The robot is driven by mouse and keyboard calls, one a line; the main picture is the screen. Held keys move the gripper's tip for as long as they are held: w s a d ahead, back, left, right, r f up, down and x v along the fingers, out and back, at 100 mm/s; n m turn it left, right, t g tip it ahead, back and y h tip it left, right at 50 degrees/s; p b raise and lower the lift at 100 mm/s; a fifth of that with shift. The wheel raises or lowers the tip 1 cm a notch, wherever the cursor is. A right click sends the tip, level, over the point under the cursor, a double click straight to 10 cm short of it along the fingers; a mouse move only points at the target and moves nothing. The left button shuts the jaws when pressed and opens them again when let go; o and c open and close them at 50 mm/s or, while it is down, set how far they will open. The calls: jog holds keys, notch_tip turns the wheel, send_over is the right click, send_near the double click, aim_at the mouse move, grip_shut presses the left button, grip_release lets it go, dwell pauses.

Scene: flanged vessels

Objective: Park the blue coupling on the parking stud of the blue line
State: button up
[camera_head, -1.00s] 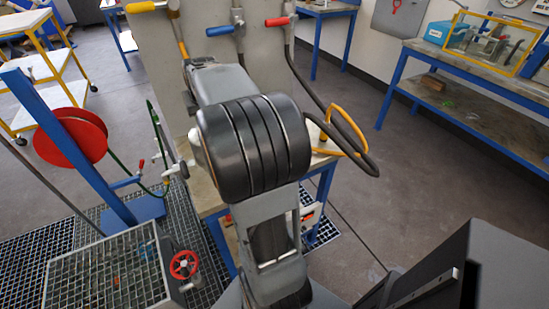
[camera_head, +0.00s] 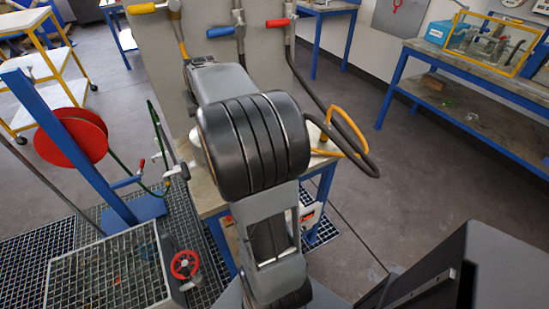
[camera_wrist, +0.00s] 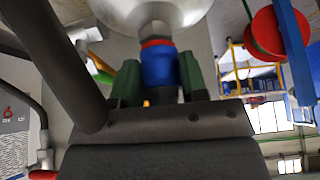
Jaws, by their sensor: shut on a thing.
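In the wrist view the blue coupling (camera_wrist: 158,66) is between the two green fingers of my gripper (camera_wrist: 157,78), which is shut on it. A red ring and a metal fitting (camera_wrist: 155,30) show just above the coupling, below a shiny rounded metal vessel (camera_wrist: 150,8). I cannot tell whether the coupling is joined to the fitting or only lined up with it. In the head view my arm hides the gripper and the coupling. A blue handle (camera_head: 219,31) shows on the upright panel; I cannot make out the blue line's parking stud.
The grey panel (camera_head: 205,18) also carries a yellow handle (camera_head: 146,7) and a red handle (camera_head: 277,21). Dark and yellow hoses (camera_head: 350,135) loop right of my arm. A red reel (camera_head: 70,138) and a red handwheel (camera_head: 185,265) stand left.

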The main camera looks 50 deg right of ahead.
jog(key=shift+r+p, duration=1.6)
jog(key=shift+r, duration=0.85)
